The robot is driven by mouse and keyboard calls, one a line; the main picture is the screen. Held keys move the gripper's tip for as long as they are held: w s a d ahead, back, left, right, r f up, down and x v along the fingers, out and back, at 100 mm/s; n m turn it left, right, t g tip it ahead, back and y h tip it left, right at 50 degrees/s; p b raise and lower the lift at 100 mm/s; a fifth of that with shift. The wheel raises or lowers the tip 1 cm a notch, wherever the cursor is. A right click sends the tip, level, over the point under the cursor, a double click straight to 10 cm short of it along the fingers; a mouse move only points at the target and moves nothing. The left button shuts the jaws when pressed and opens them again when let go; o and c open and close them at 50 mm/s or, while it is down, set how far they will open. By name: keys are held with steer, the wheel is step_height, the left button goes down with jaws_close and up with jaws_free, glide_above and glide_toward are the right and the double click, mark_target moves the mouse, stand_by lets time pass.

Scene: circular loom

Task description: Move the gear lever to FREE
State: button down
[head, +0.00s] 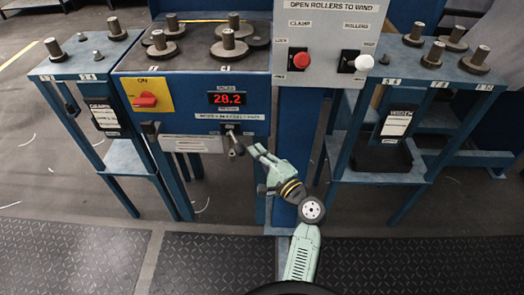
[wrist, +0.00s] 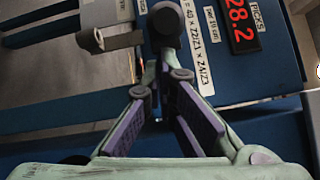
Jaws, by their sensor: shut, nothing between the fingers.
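The gear lever (head: 234,143) is a dark lever with a rounded end on the front of the blue machine, below the red 28.2 display. Its dark round knob (wrist: 165,24) shows at the top of the wrist view, just beyond my fingertips. My gripper (head: 255,150) is beside the lever on its right in the head view. In the wrist view my gripper (wrist: 163,72) has its fingertips close together just below the knob. It is shut and holds nothing. Whether the tips touch the lever I cannot tell. I cannot read a FREE mark.
A red ON switch (head: 146,100) on a yellow plate is left of the display (head: 227,98). A dark handle (head: 151,128) juts out left of the lever. Gear stands flank the machine. A blue column (head: 300,150) stands behind my arm. The floor in front is clear.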

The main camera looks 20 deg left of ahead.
steer(key=shift+s, duration=0.1)
steer(key=shift+s+a+m+t+h+p, duration=0.1)
steer(key=shift+s+m+t+h+p, duration=0.25)
steer(key=shift+t, duration=0.25)
